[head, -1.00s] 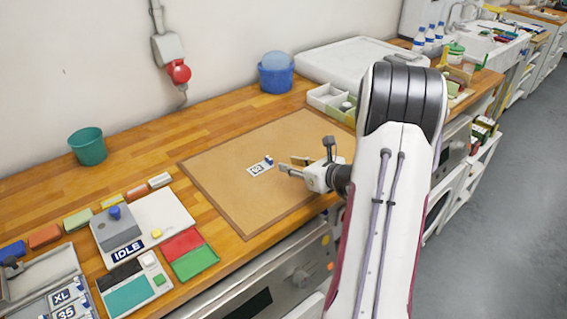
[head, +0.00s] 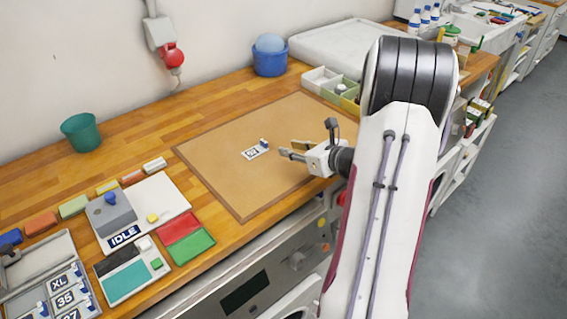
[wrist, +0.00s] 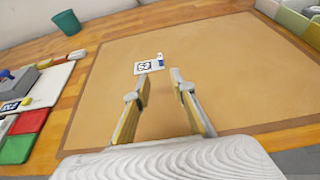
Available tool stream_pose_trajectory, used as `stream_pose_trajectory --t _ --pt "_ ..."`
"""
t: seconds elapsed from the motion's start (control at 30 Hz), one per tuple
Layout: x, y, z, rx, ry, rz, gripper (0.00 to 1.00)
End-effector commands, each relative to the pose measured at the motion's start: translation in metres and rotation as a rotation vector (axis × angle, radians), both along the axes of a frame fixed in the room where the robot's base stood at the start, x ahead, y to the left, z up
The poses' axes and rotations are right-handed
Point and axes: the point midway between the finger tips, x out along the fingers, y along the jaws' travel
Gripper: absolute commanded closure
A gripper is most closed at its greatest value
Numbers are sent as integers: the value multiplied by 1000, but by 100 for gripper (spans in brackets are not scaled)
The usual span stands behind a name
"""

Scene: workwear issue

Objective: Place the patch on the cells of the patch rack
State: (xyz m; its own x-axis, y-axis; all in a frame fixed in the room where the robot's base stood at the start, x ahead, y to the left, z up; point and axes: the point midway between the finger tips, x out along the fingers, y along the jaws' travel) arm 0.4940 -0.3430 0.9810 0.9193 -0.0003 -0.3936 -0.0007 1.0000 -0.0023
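The patch (head: 255,152) is a small white tag with dark print and a blue tab at one end. It lies flat on the brown mat (head: 225,170). It also shows in the wrist view (wrist: 148,67), beyond my fingertips. My gripper (head: 292,151) is open and empty above the mat, to the right of the patch and apart from it. Its two fingers (wrist: 158,85) show parted in the wrist view. The patch rack (head: 45,275) seems to be the grey tray at the lower left, holding tags marked XL and 35; the picture edge cuts it off.
A white board with a grey block marked IDLE (head: 125,235), red and green pads (head: 185,240) and a teal-topped device (head: 128,278) lie between rack and mat. A green cup (head: 82,132), blue bucket (head: 271,58) and divided box (head: 330,85) stand farther back. The mat is otherwise clear.

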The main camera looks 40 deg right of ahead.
Motion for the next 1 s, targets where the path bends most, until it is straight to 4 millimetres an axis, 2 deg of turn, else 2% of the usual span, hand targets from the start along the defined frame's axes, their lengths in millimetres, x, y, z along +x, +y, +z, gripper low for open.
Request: stream_pose_trajectory --t 0.17,0.27,0.47,0.63,0.8,1.0 --pt "5 18 10 -36 2 59 76" --pt "10 41 21 -81 6 134 76" --pt "15 112 49 -225 16 363 76" --pt "6 177 70 -375 23 583 76" --pt "-13 234 85 -533 25 796 76" --pt "-44 291 97 -729 23 1037 76"
